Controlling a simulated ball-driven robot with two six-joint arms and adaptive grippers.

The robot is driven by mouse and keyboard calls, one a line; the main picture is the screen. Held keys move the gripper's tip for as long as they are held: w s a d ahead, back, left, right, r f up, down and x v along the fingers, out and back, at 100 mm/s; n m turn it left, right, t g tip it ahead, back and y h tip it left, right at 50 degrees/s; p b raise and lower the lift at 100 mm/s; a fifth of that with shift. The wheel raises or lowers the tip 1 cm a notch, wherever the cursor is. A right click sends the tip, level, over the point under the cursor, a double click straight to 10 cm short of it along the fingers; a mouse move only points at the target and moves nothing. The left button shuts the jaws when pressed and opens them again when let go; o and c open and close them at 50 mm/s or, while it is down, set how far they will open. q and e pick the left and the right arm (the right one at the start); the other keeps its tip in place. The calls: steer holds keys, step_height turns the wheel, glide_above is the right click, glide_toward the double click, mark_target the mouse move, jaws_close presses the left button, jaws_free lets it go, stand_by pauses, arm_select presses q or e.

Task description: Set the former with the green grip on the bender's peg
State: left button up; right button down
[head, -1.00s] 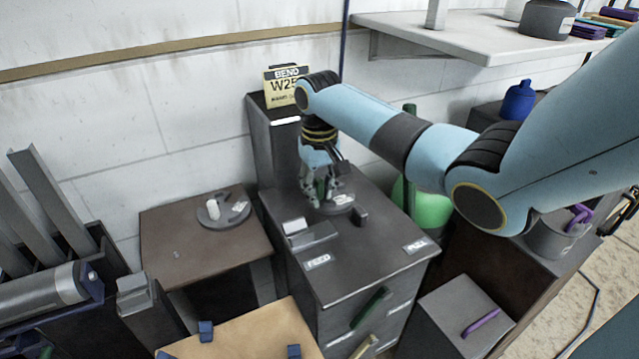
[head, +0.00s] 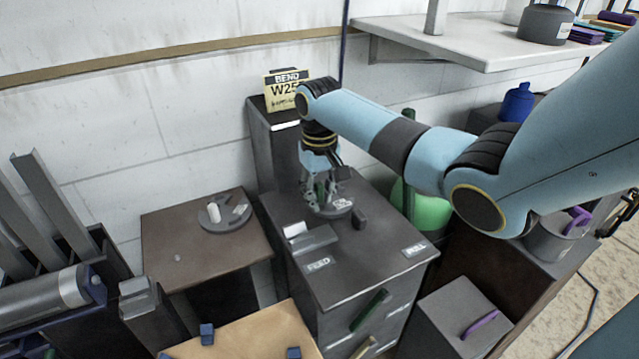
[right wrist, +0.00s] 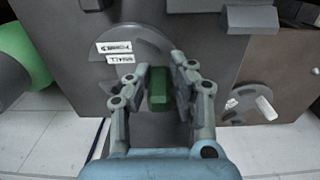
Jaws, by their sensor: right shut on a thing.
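The former with the green grip is a grey disc (right wrist: 137,42) with white labels, and its green grip (right wrist: 159,86) stands between my right fingers. My right gripper (head: 322,199) is shut on that grip, over the top of the dark bender cabinet (head: 365,262). The disc also shows under the fingers in the head view (head: 342,209). It looks level and at or very near the bender top; I cannot tell whether it rests there. The peg is hidden. My left gripper is not in view.
A second former with a white grip (head: 239,220) lies on the brown side table (head: 168,245). A grey block (head: 312,240) and a small dark post (head: 360,217) stand on the bender top near the disc. A yellow BEND sign (head: 284,95) stands behind.

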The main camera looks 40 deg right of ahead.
steer(key=shift+f, duration=0.1)
steer(key=c, duration=1.1)
jaws_free()
steer(key=shift+f, duration=0.1)
step_height(320, 180, up, 12)
steer(key=shift+r, duration=0.1)
